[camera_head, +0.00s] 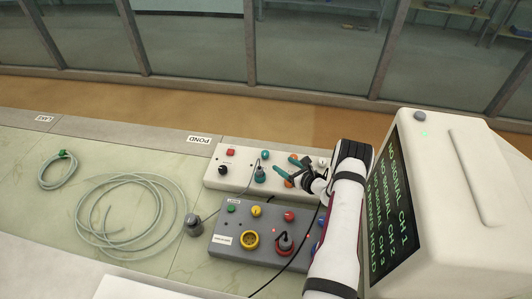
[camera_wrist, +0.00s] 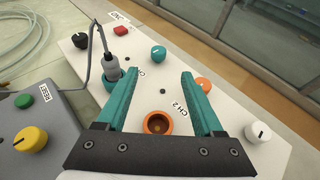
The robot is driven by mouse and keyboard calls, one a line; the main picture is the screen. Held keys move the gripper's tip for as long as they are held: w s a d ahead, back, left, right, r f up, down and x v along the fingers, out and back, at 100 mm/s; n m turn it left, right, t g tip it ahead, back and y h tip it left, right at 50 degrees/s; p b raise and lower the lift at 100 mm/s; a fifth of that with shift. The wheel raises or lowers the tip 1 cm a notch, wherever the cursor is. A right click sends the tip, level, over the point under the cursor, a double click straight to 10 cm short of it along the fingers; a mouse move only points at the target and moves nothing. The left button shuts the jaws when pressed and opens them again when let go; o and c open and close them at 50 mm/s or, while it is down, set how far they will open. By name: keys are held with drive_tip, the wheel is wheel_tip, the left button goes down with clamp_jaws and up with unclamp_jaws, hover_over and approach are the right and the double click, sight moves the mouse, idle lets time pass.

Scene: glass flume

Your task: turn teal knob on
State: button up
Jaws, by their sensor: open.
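The teal knob (camera_head: 265,155) stands on the back part of a white panel box (camera_head: 235,182). In the wrist view the teal knob (camera_wrist: 158,52) is beyond the fingertips, roughly centred between them, with a white pointer line on its top. My gripper (camera_head: 284,167) has teal fingers and is over the white box, to the right of the knob. A grey plug (camera_wrist: 113,66) sits in the teal socket (camera_wrist: 107,85) beside the left finger.
The white box also carries an orange knob (camera_wrist: 203,84), orange socket (camera_wrist: 158,123), white knob (camera_wrist: 258,131), red button (camera_wrist: 121,30) and black knob (camera_wrist: 80,40). A grey control box (camera_head: 225,245) is in front. A monitor (camera_head: 450,200) stands right. Coiled hose (camera_head: 130,215) lies left.

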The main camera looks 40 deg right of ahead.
sight(266, 154)
drive_tip(key=x, duration=1.2)
drive_tip(key=shift+a, duration=0.1)
drive_tip(key=shift+c, duration=0.3)
clamp_jaws()
